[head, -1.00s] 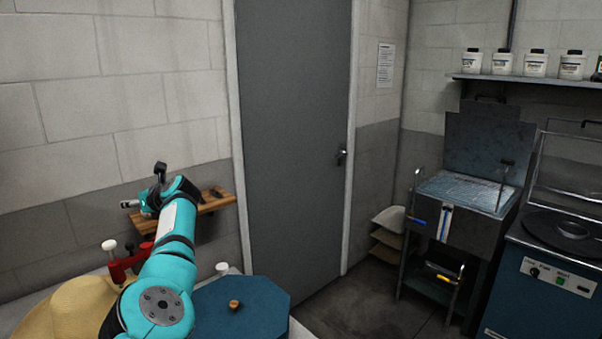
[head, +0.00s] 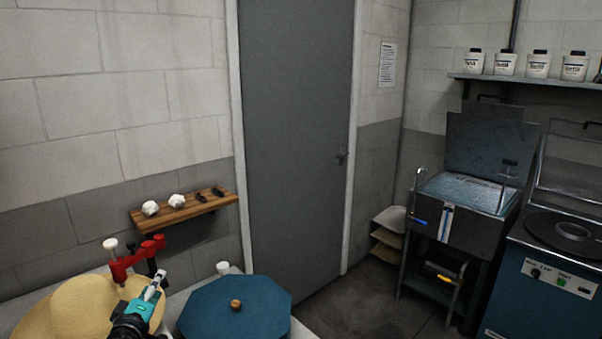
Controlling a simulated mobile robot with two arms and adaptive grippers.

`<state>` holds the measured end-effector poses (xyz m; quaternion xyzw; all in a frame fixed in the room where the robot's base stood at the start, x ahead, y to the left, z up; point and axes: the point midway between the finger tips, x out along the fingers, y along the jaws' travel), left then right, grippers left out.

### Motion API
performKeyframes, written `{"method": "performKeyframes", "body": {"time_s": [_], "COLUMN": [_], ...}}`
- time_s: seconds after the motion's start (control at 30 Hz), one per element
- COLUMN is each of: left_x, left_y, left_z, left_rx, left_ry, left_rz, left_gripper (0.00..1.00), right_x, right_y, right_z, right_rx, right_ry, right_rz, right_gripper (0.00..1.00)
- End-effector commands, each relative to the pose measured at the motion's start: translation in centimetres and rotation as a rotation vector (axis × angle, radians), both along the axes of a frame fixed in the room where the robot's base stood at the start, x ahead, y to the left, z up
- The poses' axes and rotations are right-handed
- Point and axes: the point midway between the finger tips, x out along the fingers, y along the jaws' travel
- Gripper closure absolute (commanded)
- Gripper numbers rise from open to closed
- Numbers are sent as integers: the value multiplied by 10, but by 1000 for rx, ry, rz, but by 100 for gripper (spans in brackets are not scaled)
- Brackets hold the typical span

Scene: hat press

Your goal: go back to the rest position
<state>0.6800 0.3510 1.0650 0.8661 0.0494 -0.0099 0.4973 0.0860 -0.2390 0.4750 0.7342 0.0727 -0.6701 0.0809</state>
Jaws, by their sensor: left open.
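My left gripper (head: 156,284) shows at the lower left in the head view, low over the table in front of the red clamp-like device. It is open, and nothing shows between its fingers. Its arm comes in from the bottom edge. My right gripper is out of view. A straw hat (head: 75,312) lies at the lower left, partly behind my left gripper and cut off by the frame.
The red device (head: 130,260) with a white knob stands behind the hat. A blue octagonal lid (head: 238,310) with a wooden knob and a small white cup (head: 223,268) are to the right. A wooden shelf (head: 190,210) hangs on the wall. A metal sink unit (head: 455,205) stands right.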

Motion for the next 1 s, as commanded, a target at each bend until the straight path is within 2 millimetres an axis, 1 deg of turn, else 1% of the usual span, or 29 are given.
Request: {"method": "performKeyframes", "body": {"time_s": [0.03,0.07,0.1,0.17,0.2,0.27,0.3,0.37,0.4,0.5,0.6,0.8,1.0], "left_x": [-24,-38,-58,-91,-115,-152,-177,-210,-230,-272,-307,-364,-412], "left_y": [-20,-32,-47,-66,-78,-94,-103,-114,-119,-128,-134,-141,-145], "left_z": [-26,-40,-59,-85,-101,-121,-133,-146,-152,-162,-167,-170,-166], "left_rx": [109,171,249,361,431,529,587,660,698,772,827,904,956], "left_ry": [98,155,229,338,408,510,573,653,698,789,863,975,1066], "left_rz": [-67,-107,-161,-240,-293,-371,-421,-487,-524,-602,-666,-771,-859], "left_gripper": [51,51,51,51,51,51,51,51,51,51,51,51,51], "right_x": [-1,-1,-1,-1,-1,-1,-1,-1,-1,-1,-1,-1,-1], "right_y": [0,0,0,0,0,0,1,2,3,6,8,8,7], "right_z": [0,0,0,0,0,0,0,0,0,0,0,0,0], "right_rx": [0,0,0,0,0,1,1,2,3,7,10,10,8], "right_ry": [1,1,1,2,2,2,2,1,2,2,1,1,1], "right_rz": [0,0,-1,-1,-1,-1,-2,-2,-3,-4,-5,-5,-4], "right_gripper": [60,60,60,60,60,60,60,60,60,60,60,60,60]}}
